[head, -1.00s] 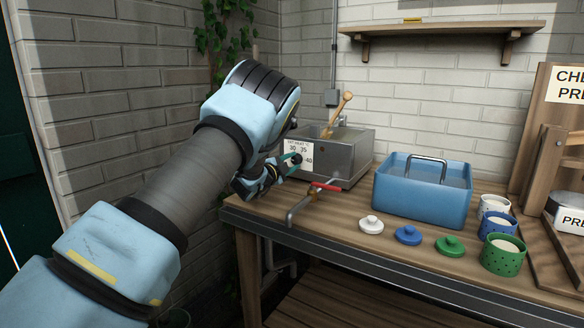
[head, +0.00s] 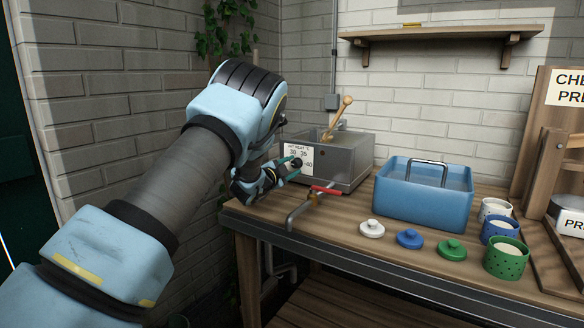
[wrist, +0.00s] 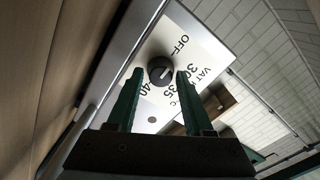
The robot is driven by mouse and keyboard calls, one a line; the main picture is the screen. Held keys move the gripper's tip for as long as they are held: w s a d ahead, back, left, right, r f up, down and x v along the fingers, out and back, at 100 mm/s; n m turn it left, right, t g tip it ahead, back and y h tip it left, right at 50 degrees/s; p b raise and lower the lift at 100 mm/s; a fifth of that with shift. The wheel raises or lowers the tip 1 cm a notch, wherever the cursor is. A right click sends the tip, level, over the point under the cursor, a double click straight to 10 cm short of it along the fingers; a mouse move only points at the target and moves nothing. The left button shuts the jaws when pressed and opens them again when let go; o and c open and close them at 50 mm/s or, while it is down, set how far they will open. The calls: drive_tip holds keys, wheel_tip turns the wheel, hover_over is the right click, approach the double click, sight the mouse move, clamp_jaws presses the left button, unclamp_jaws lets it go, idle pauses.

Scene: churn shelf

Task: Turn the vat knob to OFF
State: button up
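The vat (head: 345,160) is a grey metal box at the back left of the bench, with a white dial label (head: 291,150) on its front. The round black knob (head: 297,163) sits on that label, and it also shows in the wrist view (wrist: 160,70) among the marks OFF, 30, 35 and 40. A light line shows on the knob; its exact setting is hard to read. My gripper (head: 291,167) is in front of the knob. In the wrist view, its green fingers (wrist: 159,76) stand apart on either side of the knob, with visible gaps.
A red-handled tap (head: 322,190) juts out just right of my gripper. A wooden-handled tool (head: 340,113) stands in the vat. A blue basin (head: 425,198), several coloured lids (head: 409,239) and cups (head: 505,262) occupy the bench to the right. A brick wall is behind.

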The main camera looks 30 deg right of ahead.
drive_tip(key=shift+o, duration=1.3)
drive_tip(key=shift+r, duration=0.1)
drive_tip(key=b+v, duration=0.2)
drive_tip(key=v, duration=0.8)
drive_tip(key=shift+s+a, duration=0.2)
drive_tip(key=shift+a, duration=0.15)
